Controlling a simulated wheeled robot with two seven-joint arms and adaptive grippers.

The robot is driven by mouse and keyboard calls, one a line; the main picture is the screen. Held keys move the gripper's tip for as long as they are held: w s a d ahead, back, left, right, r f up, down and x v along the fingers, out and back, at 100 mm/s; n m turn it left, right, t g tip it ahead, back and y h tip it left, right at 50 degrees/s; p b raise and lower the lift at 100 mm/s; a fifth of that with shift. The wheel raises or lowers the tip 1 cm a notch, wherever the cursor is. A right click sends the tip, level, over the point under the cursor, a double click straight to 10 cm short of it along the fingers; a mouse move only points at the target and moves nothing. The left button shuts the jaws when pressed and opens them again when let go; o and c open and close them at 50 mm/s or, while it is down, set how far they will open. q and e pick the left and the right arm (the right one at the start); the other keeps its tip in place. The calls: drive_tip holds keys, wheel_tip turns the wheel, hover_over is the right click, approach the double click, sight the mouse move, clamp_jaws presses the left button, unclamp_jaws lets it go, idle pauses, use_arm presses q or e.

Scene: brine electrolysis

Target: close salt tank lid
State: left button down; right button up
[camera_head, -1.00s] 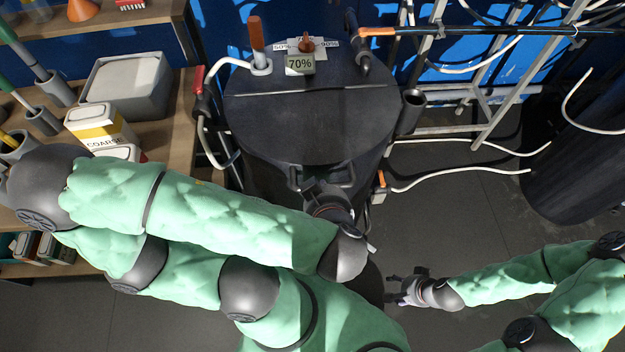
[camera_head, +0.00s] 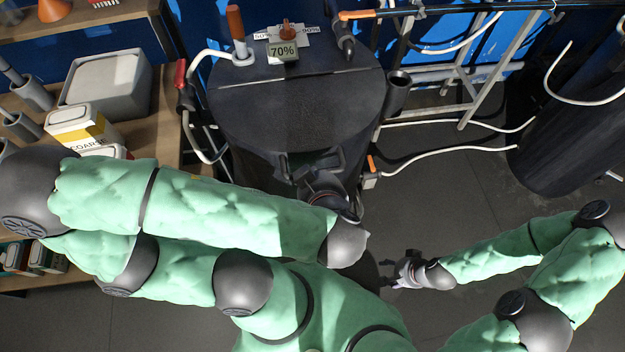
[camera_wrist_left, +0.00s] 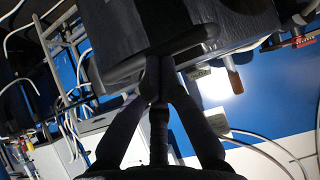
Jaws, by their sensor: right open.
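The dark round salt tank (camera_head: 262,172) stands upright at the upper middle of the head view. A bracket-shaped handle (camera_head: 332,160) sits at the lid's front edge. My left gripper (camera_head: 312,180) is at this handle, partly hidden by its own wrist. In the left wrist view, the left gripper's fingers (camera_wrist_left: 157,68) converge on the dark handle bar (camera_wrist_left: 190,42). My right gripper (camera_head: 394,272) is open and empty, low over the floor, away from the tank.
A wooden shelf (camera_head: 160,125) with a grey bin (camera_head: 105,82) and boxes is at left. Pipes, white hoses and a dark tank (camera_head: 565,130) are at right.

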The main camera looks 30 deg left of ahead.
use_arm(q)
drive_tip(key=s+d+f+p, duration=0.1)
drive_tip(key=s+d+p, duration=0.1)
drive_tip(key=s+d, duration=0.3)
drive_tip(key=shift+s+d+f, duration=0.2)
drive_tip(key=shift+s+d, duration=0.1)
drive_tip(key=shift+s, duration=0.45)
use_arm(e)
drive_tip(key=shift+s+a+r, duration=0.1)
drive_tip(key=shift+s+r, duration=0.2)
drive_tip(key=shift+r, duration=0.35)
drive_tip(key=shift+s+r, duration=0.3)
drive_tip(key=shift+r, duration=0.35)
